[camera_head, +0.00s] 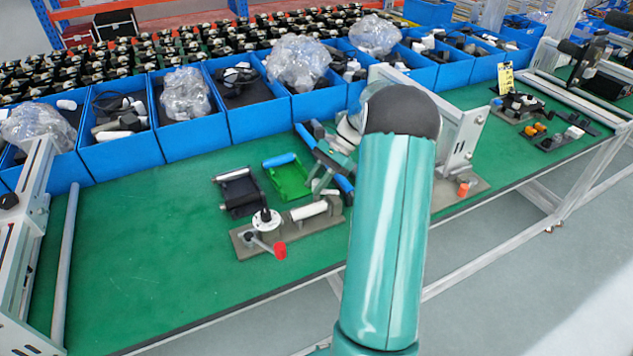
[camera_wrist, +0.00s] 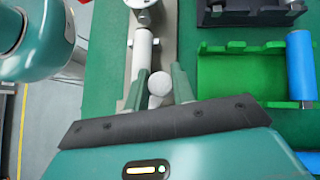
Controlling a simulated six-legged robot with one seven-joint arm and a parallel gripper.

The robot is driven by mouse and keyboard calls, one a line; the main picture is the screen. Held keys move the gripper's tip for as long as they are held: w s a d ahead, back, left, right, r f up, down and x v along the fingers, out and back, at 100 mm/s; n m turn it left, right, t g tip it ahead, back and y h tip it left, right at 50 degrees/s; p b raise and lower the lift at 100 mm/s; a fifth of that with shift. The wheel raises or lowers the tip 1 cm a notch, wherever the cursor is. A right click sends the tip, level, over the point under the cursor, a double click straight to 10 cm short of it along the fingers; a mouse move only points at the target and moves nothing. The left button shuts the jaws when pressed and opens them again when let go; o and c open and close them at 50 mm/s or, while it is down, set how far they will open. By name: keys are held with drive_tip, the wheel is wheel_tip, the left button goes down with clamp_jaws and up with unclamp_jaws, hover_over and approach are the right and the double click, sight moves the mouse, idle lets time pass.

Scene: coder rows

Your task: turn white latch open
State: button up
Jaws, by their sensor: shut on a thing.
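The white latch is a barrel bolt (camera_head: 309,210) on a grey metal plate (camera_head: 243,238) on the green bench. In the wrist view its white barrel (camera_wrist: 143,52) runs up the picture, and its rounded white handle (camera_wrist: 159,82) stands between my fingers. My gripper (camera_wrist: 161,80) is shut on this handle, one finger on each side. In the head view my gripper (camera_head: 324,182) comes down at the right end of the latch, and my arm hides part of it.
A white round flange (camera_head: 266,219) and a red-knobbed lever (camera_head: 279,250) share the plate. A green tray (camera_head: 289,179) and a black holder (camera_head: 238,190) sit just behind. Blue bins (camera_head: 190,135) line the back. The bench's left part is clear.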

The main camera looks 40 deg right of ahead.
drive_tip(key=n+g+h, duration=0.1)
drive_tip(key=n+g, duration=0.4)
drive_tip(key=n, duration=0.1)
drive_tip(key=shift+n, duration=0.4)
idle(0.3)
drive_tip(key=o, duration=1)
drive_tip(key=shift+d+r, duration=0.1)
drive_tip(key=v, duration=0.5)
drive_tip(key=shift+w+d+r, duration=0.15)
drive_tip(key=shift+w, duration=0.1)
drive_tip(key=shift+v, duration=0.85)
drive_tip(key=shift+r, duration=0.15)
